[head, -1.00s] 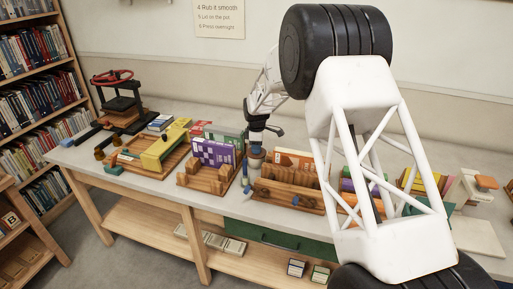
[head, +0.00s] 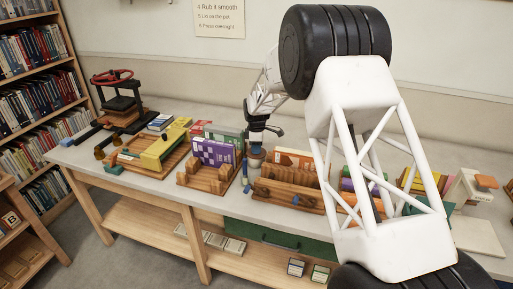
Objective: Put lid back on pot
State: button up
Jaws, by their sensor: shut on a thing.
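A small rounded pot (head: 255,160) stands on the workbench between the rack of purple cards and the wooden rack with an orange book. My gripper (head: 255,144) is directly above it, pointing down, shut on what appears to be the pot's lid. The lid is small and largely hidden by the fingers. It is at or just above the pot's mouth; I cannot tell whether the two touch.
The purple-card rack (head: 211,155) is close on the left. The wooden rack (head: 285,192) with the orange book (head: 293,160) is close on the right. A black press (head: 121,100) stands at the far left. My arm hides part of the bench's right side.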

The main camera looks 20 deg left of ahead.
jog(key=o, duration=1)
jog(key=shift+r, duration=0.1)
jog(key=shift+r, duration=4.4)
